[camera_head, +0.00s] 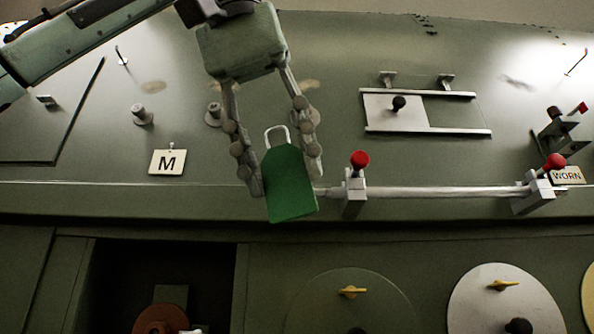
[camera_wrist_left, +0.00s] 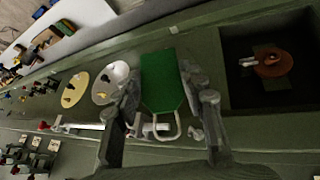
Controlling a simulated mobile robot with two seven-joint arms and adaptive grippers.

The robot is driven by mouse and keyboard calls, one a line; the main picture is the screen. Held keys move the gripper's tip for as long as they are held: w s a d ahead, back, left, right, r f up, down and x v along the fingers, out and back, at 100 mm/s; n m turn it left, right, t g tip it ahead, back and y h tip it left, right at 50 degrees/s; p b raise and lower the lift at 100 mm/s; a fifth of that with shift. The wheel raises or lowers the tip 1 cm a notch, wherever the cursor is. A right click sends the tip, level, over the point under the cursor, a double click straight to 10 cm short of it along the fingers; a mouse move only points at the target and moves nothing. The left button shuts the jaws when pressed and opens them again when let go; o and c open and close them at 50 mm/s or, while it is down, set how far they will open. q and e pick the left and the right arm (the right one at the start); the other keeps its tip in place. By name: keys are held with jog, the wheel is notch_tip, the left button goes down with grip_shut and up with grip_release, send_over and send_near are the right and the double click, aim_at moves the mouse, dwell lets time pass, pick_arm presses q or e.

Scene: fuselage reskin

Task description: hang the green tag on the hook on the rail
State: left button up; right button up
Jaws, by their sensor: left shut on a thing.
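The green tag (camera_head: 290,185) has a pale metal loop at its top and hangs slightly tilted between the fingers of my left gripper (camera_head: 286,180). The gripper is shut on it, and the loop stands up between the fingers. In the left wrist view the tag (camera_wrist_left: 163,82) lies between both fingers, loop toward the wrist. The silver rail (camera_head: 440,191) runs along the panel's lower edge; its left end is just right of the tag and gripper in the picture. I cannot make out a hook on the rail, nor whether tag and rail touch. My right gripper is not in view.
Clamps with red knobs (camera_head: 360,160) (camera_head: 555,162) hold the rail. A bracketed plate (camera_head: 395,112) is above the rail. A dark opening (camera_head: 125,275) and round covers (camera_head: 500,305) are below.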

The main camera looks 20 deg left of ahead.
pick_arm(q)
jog(key=shift+w+a, duration=0.25)
jog(key=shift+w, duration=0.25)
jog(key=w+a+f, duration=0.2)
jog(key=w, duration=0.5)
jog(key=shift+w, duration=0.35)
dwell(0.4)
dwell(0.5)
jog(key=o, duration=0.9)
jog(key=v, duration=0.7)
jog(key=shift+s+r, duration=0.15)
jog(key=shift+r, duration=0.1)
